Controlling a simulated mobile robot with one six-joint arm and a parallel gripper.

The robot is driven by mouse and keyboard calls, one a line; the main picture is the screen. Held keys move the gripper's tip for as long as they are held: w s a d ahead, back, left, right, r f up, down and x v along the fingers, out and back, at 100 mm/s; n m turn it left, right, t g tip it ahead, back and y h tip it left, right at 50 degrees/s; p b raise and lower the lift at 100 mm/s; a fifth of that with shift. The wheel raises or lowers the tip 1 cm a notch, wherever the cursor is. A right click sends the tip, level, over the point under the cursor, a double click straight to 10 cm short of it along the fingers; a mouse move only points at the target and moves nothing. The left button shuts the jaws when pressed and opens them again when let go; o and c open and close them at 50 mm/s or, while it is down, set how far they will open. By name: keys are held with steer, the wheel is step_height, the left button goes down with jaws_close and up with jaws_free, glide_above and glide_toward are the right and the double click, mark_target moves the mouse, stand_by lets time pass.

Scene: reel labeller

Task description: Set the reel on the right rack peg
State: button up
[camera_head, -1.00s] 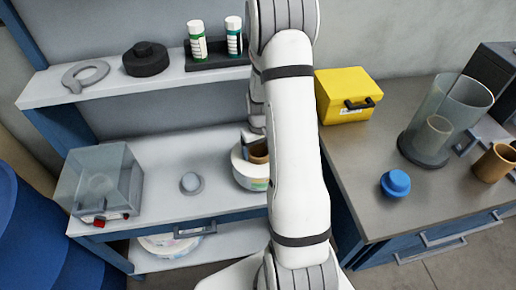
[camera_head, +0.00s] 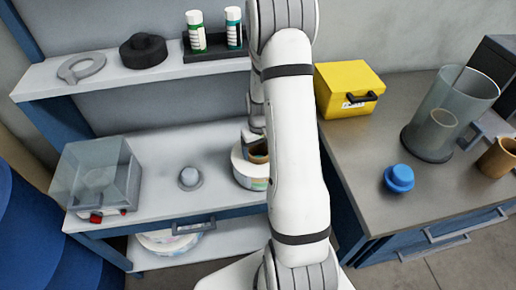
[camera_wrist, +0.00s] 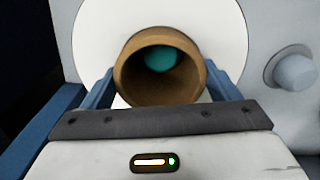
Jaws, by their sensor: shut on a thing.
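The reel is white with a brown hollow core (camera_head: 259,152); its white side (camera_head: 245,175) shows low at the right of the bench in the head view, partly hidden by my arm. In the wrist view my gripper (camera_wrist: 160,80) is shut on the brown core (camera_wrist: 135,90), with a blue finger on each side, and the white reel face (camera_wrist: 100,30) lies behind. A teal round thing (camera_wrist: 160,58) shows inside the core; I cannot tell if it is the right peg. A grey round-topped peg (camera_head: 190,177) stands bare to the left, and also shows in the wrist view (camera_wrist: 294,70).
A clear box (camera_head: 95,180) stands at the bench's left end.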

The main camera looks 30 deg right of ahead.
steer(key=shift+r, duration=0.1)
steer(key=o, duration=1.7)
steer(key=shift+o, duration=1.3)
step_height(320, 180, up, 8)
steer(key=shift+b, duration=0.4)
